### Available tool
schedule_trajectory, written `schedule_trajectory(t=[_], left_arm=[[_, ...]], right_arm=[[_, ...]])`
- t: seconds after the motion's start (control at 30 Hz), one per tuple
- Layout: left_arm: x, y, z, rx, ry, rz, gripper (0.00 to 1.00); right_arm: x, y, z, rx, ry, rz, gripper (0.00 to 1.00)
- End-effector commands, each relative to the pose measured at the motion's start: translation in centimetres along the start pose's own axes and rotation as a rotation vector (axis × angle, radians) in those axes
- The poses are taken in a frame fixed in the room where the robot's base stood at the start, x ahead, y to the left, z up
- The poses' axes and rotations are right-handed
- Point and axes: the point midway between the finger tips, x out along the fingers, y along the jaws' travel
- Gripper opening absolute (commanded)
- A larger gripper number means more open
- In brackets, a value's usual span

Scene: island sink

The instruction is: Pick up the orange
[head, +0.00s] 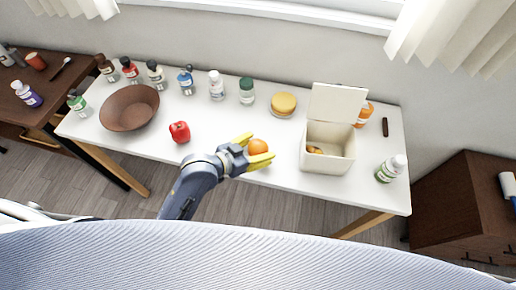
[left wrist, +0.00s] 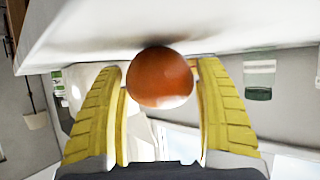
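The orange (head: 257,147) is on the white table near its front edge, between the yellow fingers of my left gripper (head: 253,149). In the left wrist view the orange (left wrist: 161,77) sits between the two spread fingertips of the left gripper (left wrist: 161,85). A small gap shows on the left side of the orange; on the right the finger is very close, and I cannot tell if it touches. The fingers are open around it. My right gripper is in neither view.
A red pepper (head: 179,132) and a brown bowl (head: 130,108) are left of the gripper. A white open-lidded box (head: 328,153) stands to the right. Several bottles and a round yellow-topped item (head: 284,103) line the back. The white table (head: 225,125) is clear between them.

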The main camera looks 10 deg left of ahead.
Motion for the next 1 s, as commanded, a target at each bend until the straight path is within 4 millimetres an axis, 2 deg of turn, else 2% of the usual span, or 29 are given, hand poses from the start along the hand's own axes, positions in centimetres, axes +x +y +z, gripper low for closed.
schedule_trajectory(t=[0.03,0.4,0.77,1.0], left_arm=[[0.0,0.0,0.0,0.0,0.0,0.0,0.64],[0.0,0.0,0.0,0.0,0.001,0.0,0.23],[-0.2,0.0,-0.4,0.002,0.001,0.0,0.23],[-1.6,-0.1,-2.9,0.003,0.005,-0.002,0.23]], right_arm=[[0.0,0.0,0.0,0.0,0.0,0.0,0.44],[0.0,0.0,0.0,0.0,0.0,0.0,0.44],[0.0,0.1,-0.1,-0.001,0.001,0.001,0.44],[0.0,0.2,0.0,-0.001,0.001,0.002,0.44]])
